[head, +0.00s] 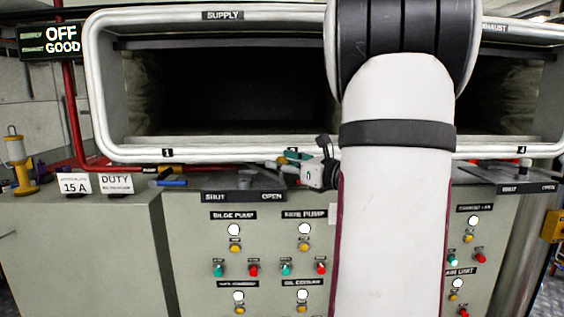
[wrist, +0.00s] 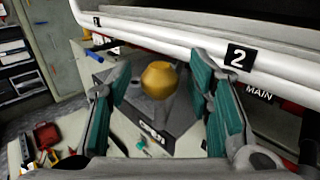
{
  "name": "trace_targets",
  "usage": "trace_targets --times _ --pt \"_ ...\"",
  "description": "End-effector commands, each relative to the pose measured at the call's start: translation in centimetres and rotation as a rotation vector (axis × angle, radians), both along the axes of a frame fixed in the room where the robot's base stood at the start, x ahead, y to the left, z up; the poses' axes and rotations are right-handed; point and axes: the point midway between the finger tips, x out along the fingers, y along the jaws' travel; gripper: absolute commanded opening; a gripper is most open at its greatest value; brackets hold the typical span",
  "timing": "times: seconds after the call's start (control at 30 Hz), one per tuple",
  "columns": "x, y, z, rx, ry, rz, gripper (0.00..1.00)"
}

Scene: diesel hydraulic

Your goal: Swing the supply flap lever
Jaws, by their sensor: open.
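The supply flap lever shows in the wrist view as a round gold knob (wrist: 159,80) on a grey base plate, whose visible label reads OPEN. My gripper (head: 285,162) is over the OPEN end of that plate. In the wrist view my gripper (wrist: 168,92) is open, with one teal-padded finger on each side of the knob. I see gaps between the pads and the knob.
The white rim of the supply duct (head: 230,152) runs close behind my gripper. A second SHUT/OPEN plate (head: 528,188) is at the right. A blue-handled tool (head: 172,183) lies left of the lever plate. The cabinet front carries several buttons and lamps.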

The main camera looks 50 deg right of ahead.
Motion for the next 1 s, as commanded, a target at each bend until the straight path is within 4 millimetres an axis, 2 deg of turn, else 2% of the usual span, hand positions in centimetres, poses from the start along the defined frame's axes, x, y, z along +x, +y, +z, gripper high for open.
trace_targets --times 0.13,0.37,0.4,0.6,1.0 --pt "0.67 -0.03 0.03 0.0 -0.001 0.0 0.47" --pt "0.74 -0.04 0.02 0.0 -0.001 0.0 0.47" --pt "0.73 -0.04 0.02 0.0 -0.001 0.0 0.45" --pt "0.72 -0.04 0.02 0.0 -0.001 0.0 0.0" --pt "0.79 0.07 -0.09 -0.002 -0.002 -0.036 0.0"
